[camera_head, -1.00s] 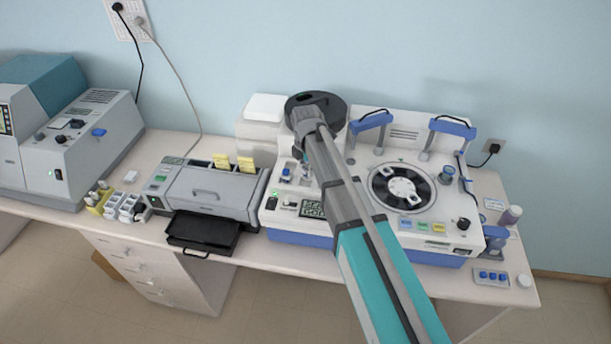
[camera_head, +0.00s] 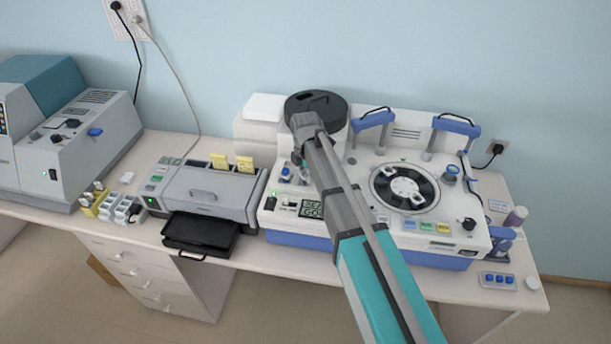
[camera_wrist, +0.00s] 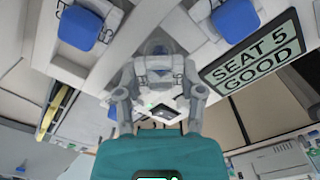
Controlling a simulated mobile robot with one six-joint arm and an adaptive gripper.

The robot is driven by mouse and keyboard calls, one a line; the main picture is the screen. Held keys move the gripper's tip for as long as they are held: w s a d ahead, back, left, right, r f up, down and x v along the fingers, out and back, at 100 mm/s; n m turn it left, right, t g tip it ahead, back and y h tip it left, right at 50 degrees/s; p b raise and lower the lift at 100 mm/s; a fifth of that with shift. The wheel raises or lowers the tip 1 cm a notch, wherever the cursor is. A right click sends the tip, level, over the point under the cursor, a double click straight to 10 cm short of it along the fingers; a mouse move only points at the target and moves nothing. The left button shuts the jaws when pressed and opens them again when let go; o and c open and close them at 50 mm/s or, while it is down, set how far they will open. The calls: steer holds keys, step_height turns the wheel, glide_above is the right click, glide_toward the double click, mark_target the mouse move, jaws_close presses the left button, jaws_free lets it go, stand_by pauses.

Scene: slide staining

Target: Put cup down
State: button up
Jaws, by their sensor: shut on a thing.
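My gripper (camera_wrist: 157,78) points down at the left part of the white staining machine (camera_head: 285,222). In the wrist view its two grey fingers are closed on a small bluish-grey thing (camera_wrist: 156,48), which appears to be the cup. The fingers hide much of it, and I cannot tell whether its base touches the machine. In the head view my arm hides most of the gripper (camera_head: 301,165), and the cup cannot be made out there. A display (camera_wrist: 250,68) beside the gripper reads "SEAT 5 GOOD".
Blue-topped parts (camera_wrist: 80,28) stand close to the gripper on the machine. A black round wheel (camera_head: 403,188) and blue-topped posts (camera_head: 372,119) are to the right. A grey printer-like unit (camera_head: 210,190) stands to the left. A small blue-buttoned tray (camera_head: 497,280) lies at the right edge.

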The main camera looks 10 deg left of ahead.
steer(key=shift+f+b, duration=0.3)
steer(key=shift+f, duration=0.05)
steer(key=shift+f, duration=0.15)
steer(key=o, duration=0.9)
steer(key=shift+o, duration=0.2)
steer(key=shift+r, duration=0.25)
step_height(320, 180, up, 12)
steer(key=p, duration=1.2)
steer(key=shift+r+p, duration=0.25)
steer(key=shift+p, duration=0.05)
steer(key=shift+d, duration=0.1)
